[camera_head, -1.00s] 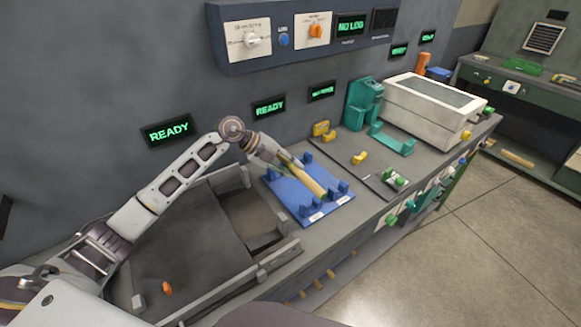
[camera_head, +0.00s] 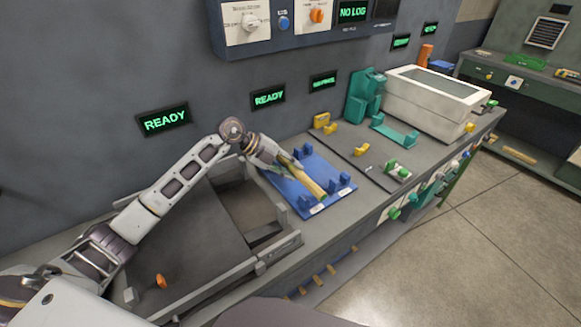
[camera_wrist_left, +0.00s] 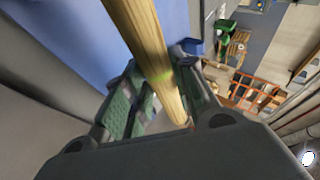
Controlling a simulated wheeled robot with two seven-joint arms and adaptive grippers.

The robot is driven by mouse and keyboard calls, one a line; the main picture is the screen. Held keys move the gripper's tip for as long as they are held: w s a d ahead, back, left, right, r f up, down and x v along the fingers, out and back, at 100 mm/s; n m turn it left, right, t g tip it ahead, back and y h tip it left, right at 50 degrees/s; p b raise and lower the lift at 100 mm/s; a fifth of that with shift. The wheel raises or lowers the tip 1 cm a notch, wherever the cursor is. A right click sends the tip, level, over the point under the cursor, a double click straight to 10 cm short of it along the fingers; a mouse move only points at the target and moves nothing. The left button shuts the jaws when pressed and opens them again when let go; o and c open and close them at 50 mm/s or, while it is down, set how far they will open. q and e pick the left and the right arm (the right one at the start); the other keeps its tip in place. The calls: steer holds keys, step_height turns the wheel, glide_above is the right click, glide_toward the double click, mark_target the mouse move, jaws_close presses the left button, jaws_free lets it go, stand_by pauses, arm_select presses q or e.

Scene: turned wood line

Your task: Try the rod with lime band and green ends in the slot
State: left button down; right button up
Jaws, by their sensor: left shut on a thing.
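The pale wooden rod (camera_head: 309,180) is held in my left gripper (camera_head: 285,159) over the blue board (camera_head: 337,199). It slants toward the lower right in the head view. My left gripper is shut on the rod. I cannot tell whether the rod touches the board or its blue holders (camera_head: 333,180). The rod's end by the gripper is partly hidden in the head view. My right gripper is not in view.
A grey tray with an open recess (camera_head: 250,205) lies left of the board. Yellow holders, a teal stand (camera_head: 364,97) and a white machine (camera_head: 432,100) stand to the right. A lit READY sign (camera_head: 164,120) hangs on the wall behind my arm.

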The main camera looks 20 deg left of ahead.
arm_select(q)
steer(key=shift+f, duration=0.8)
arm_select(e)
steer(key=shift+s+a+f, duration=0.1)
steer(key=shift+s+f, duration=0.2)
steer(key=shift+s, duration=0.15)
arm_select(q)
steer(key=c, duration=1.1)
jaws_free()
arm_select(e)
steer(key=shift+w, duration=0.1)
arm_select(q)
steer(key=v, duration=1.2)
